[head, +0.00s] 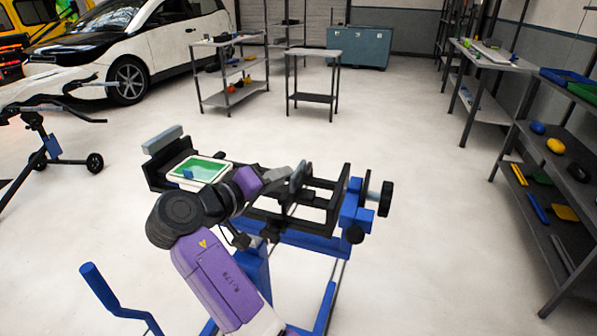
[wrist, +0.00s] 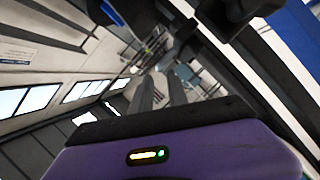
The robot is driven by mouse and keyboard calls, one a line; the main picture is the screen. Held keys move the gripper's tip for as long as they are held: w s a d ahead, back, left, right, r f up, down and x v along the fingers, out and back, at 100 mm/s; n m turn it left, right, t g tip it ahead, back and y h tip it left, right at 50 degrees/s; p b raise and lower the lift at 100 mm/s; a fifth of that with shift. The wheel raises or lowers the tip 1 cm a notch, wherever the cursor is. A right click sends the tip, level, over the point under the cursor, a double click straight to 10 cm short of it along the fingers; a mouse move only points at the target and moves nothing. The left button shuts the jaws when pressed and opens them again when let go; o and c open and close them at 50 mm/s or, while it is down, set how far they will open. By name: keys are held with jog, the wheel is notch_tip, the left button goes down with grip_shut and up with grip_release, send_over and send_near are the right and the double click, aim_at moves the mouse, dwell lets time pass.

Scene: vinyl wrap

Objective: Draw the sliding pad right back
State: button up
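A blue stand (head: 320,240) carries a black frame with two rails (head: 320,208). A blue block (head: 355,205) with a black knob (head: 386,198) sits at the right end of the frame. A pale grey pad (head: 162,140) stands at its left end. I cannot tell for sure which part is the sliding pad. My gripper (head: 298,178) is over the rails, by an upright dark plate; whether it touches is unclear. In the wrist view, the two grey fingers of my gripper (wrist: 158,90) are apart, with a narrow gap and nothing visible between them.
A white tray with a green inside (head: 200,168) lies on the left part of the frame. Blue handle (head: 97,282) at lower left. A shelf (head: 555,170) stands at the right, two small tables (head: 313,55) and a white car (head: 130,45) behind. The floor between is clear.

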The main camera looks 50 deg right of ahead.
aim_at(298, 167)
jog(key=x, duration=0.7)
jog(key=shift+d+f, duration=0.1)
jog(key=shift+d, duration=0.1)
grip_shut()
dwell(1.2)
